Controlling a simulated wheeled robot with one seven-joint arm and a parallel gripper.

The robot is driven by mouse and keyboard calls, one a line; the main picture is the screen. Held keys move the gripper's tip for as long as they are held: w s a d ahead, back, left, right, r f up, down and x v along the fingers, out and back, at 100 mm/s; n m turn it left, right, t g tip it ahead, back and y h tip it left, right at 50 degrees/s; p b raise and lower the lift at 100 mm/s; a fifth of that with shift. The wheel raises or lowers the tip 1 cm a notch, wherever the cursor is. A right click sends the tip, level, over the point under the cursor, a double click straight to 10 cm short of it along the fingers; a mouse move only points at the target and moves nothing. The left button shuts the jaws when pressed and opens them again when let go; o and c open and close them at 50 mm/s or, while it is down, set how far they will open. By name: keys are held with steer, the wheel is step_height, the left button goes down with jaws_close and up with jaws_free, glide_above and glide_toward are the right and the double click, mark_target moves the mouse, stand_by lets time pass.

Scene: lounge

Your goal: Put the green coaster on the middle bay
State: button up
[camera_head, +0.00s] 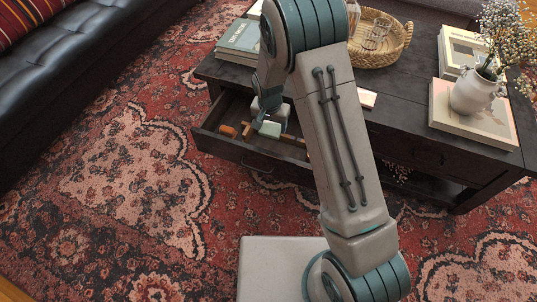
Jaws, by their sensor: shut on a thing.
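My gripper (264,115) points down into an open drawer (243,152) of the dark coffee table. It is shut on the green coaster (270,128), a small pale green piece showing at its fingertips. The coaster is in or just above the middle part of the drawer, near the light wooden dividers (251,135). I cannot tell whether it touches the drawer floor. My arm hides the right part of the drawer.
An orange-brown item (228,130) lies in the drawer's left part. A black sofa (75,70) stands left; the patterned rug between is clear.

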steer(key=f+b, duration=0.1)
steer(key=f, duration=0.1)
steer(key=f+b, duration=0.1)
steer(key=f, duration=0.2)
steer(key=a+f, duration=0.1)
steer(key=f, duration=0.2)
steer(key=shift+b, duration=0.4)
steer(key=shift+f+b, duration=0.7)
steer(key=shift+f, duration=1.05)
steer(key=shift+f, duration=0.15)
steer(key=o, duration=1.2)
